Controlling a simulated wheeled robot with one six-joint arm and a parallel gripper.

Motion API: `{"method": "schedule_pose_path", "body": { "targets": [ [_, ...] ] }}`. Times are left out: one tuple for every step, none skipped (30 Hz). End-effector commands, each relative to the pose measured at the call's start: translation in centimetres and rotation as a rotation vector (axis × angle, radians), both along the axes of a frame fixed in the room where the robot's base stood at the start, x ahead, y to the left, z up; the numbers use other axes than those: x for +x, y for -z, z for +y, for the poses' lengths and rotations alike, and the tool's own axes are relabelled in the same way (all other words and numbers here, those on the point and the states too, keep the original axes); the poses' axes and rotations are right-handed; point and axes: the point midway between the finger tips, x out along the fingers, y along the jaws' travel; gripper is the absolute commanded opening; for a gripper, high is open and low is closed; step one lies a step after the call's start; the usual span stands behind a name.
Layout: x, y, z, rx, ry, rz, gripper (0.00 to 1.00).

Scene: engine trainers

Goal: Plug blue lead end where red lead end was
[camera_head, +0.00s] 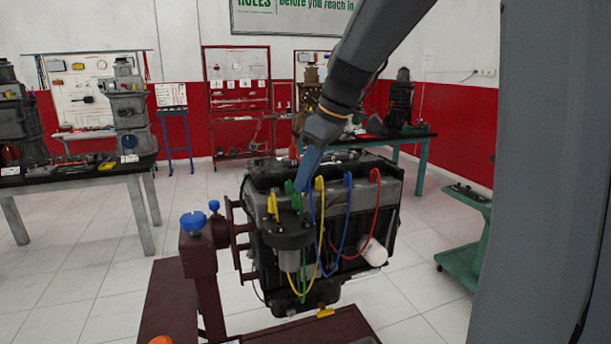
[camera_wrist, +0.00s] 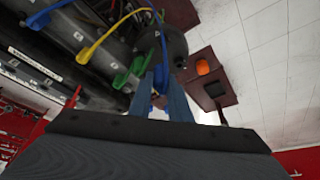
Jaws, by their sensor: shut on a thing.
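My gripper (camera_head: 304,184) is above the round dark distributor cap (camera_head: 280,238) on the engine's near side. In the wrist view my gripper (camera_wrist: 161,85) is shut on the blue lead end (camera_wrist: 160,74), close to the cap (camera_wrist: 175,48). I cannot tell whether that end touches a socket. The blue lead (camera_head: 346,220) loops down from its plug on the engine's top edge. The red lead (camera_head: 375,205) hangs from the rightmost plug and curves down. Its other end is not clear. Yellow (camera_head: 272,206) and green (camera_wrist: 140,64) ends stand at the cap.
The engine block (camera_head: 390,205) sits on a dark red stand (camera_head: 200,255) with blue knobs. Yellow and green leads hang close beside the gripper. Workbenches (camera_head: 75,180) stand behind, and a green trolley (camera_head: 465,235) is at the right. Tiled floor lies clear at the left.

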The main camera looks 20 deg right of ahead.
Motion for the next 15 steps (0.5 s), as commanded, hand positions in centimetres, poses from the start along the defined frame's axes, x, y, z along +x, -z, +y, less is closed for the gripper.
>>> {"method": "schedule_pose_path", "body": {
  "targets": [
    [0.0,0.1,0.0,0.000,0.000,0.000,0.00],
    [0.0,0.1,0.0,0.000,0.000,0.000,0.00],
    [0.0,0.2,0.0,0.000,0.000,0.000,0.00],
    [0.0,0.2,0.0,0.000,0.000,0.000,0.00],
    [0.0,0.3,0.0,0.000,0.000,0.000,0.00],
    [0.0,0.4,0.0,0.001,0.000,0.001,0.00],
    [0.0,0.5,0.0,0.001,0.000,0.001,0.00],
    [0.0,0.6,0.0,0.001,0.000,0.001,0.00],
    [0.0,0.8,0.0,0.001,0.000,0.001,0.00],
    [0.0,0.9,0.0,0.001,0.000,0.001,0.00],
    [0.0,1.1,0.0,0.001,0.001,0.001,0.00],
    [0.0,1.3,0.0,0.001,0.001,0.001,0.00],
    [0.0,1.4,0.0,0.002,0.000,0.002,0.00],
    [0.0,1.6,0.0,0.002,0.000,0.002,0.00],
    [0.0,1.8,0.0,0.002,0.000,0.002,0.00]
  ]
}}
